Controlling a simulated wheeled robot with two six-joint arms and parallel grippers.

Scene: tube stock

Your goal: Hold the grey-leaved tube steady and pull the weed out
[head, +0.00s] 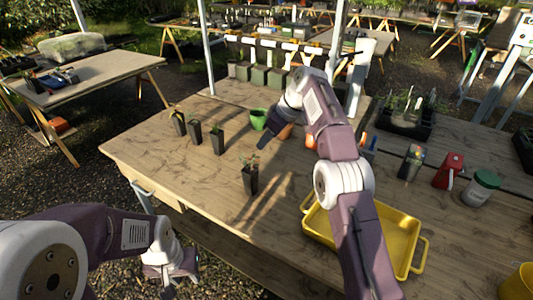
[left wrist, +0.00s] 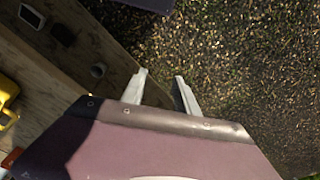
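A dark square tube (head: 250,180) with a leafy plant stands alone near the middle of the bench. Its leaves are too small to tell grey leaves from a weed. Three similar dark tubes, including one (head: 218,141), stand in a loose row behind it to the left. My right gripper (head: 262,146) is above the bench, behind and slightly right of the lone tube, apart from it; its fingers are too unclear to judge. My left gripper (head: 168,284) hangs low off the bench's front edge. In the left wrist view its fingers (left wrist: 160,88) are apart and empty over gravel.
A green pot (head: 258,119) stands behind my right gripper. A yellow tray (head: 420,256) lies at the right under my right arm. A red container (head: 448,171) and a green-lidded jar (head: 481,188) stand further right. The bench (head: 180,170) is clear around the lone tube.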

